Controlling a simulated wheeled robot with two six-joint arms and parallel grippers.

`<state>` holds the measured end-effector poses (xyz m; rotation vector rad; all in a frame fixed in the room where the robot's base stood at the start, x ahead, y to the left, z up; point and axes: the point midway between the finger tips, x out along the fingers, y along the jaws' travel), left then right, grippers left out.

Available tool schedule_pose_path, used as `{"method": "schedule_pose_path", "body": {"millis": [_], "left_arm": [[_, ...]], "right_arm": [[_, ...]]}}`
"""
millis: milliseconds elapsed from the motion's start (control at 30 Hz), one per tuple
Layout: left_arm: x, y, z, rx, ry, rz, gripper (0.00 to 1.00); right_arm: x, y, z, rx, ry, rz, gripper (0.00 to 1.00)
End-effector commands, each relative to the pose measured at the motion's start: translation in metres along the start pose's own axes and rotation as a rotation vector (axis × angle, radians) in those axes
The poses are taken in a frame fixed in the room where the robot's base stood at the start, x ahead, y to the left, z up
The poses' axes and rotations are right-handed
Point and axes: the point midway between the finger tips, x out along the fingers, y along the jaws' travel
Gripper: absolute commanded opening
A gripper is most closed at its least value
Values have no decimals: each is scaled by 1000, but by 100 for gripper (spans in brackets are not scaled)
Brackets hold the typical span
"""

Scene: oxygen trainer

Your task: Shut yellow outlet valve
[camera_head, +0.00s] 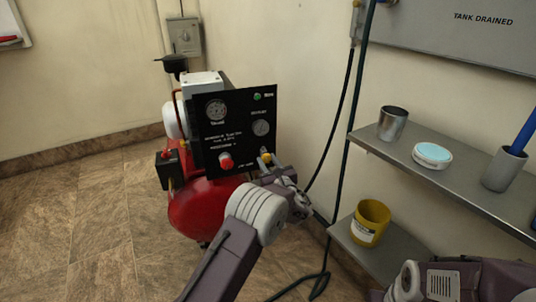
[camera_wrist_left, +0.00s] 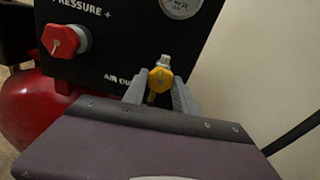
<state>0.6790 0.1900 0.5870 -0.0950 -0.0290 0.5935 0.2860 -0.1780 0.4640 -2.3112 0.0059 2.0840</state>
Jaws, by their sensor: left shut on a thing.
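The yellow outlet valve (camera_wrist_left: 160,79) sits at the lower right of the black control panel (camera_wrist_left: 112,45), by the lettering "AIR OU". In the head view the valve (camera_head: 266,157) shows as a small yellow knob just beyond my left gripper. My left gripper (camera_wrist_left: 158,92) has its two grey fingers on either side of the valve and is shut on it. It also shows in the head view (camera_head: 270,172), reaching the panel from below right. The fingers hide the lower part of the valve. My right gripper is not clearly in view; only part of that arm shows at lower right.
A red knob (camera_wrist_left: 64,40) is left of the valve on the panel, above the red compressor tank (camera_head: 195,207). A shelf (camera_head: 400,152) on the right holds a metal cup (camera_head: 392,124) and a round tin (camera_head: 432,155). A yellow bucket (camera_head: 370,222) stands below. Dark hoses hang by the wall.

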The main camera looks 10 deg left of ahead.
Motion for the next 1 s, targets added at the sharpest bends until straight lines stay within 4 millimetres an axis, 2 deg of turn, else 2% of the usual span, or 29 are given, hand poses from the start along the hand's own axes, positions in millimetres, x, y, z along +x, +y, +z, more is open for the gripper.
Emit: {"method": "schedule_pose_path", "body": {"millis": [33,100,400,1000], "left_arm": [[0,0,3,42,5,1,0],[0,0,4,96,4,1,0],[0,1,2,281,3,0,0],[0,1,-1,379,2,1,0]], "right_arm": [[-12,0,-1,0,0,0,32],[-18,0,-2,0,0,0,32],[-39,-1,-4,0,0,0,32],[-47,-1,-5,0,0,0,32]]}}
